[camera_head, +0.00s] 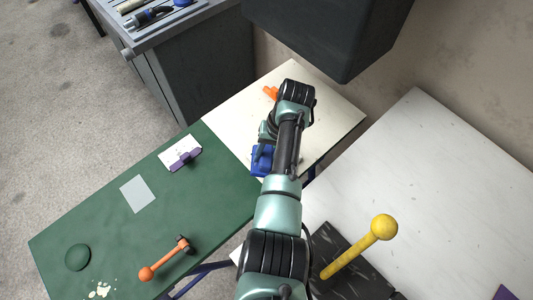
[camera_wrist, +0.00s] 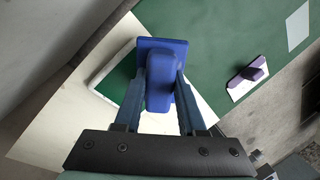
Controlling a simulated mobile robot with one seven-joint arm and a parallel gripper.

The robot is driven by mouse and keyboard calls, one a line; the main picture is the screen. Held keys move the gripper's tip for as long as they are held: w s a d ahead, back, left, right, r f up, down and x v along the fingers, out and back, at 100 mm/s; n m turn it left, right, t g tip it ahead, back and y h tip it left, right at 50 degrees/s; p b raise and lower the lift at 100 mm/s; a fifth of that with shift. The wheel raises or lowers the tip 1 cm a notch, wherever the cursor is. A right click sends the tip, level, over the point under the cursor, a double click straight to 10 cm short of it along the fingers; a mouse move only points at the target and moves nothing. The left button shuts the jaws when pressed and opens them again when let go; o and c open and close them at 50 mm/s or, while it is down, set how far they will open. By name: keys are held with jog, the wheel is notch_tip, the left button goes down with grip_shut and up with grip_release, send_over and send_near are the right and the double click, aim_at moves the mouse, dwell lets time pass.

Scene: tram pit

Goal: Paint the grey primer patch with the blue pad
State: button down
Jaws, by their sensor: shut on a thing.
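The blue pad (camera_wrist: 161,50) has a flat square plate and a raised block handle. My gripper (camera_wrist: 161,84) is shut on that handle, one finger on each side. In the head view the blue pad (camera_head: 262,161) shows beside my arm, above the cream board, near the green surface. The grey primer patch (camera_head: 138,194) is a pale rectangle on the green surface, to the left of my gripper. It also shows in the wrist view (camera_wrist: 299,27), at the upper right corner. I see no blue on it.
A purple pad (camera_head: 186,159) lies on a white sheet between my gripper and the patch. An orange-handled hammer (camera_head: 166,258) and green dome (camera_head: 77,257) are on the green surface (camera_head: 215,190). A yellow-handled tool (camera_head: 360,246) stands right. A dark box (camera_head: 325,35) overhangs the back.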

aim_at(263, 155)
jog(key=shift+r+p, duration=1.7)
jog(key=shift+r, duration=0.35)
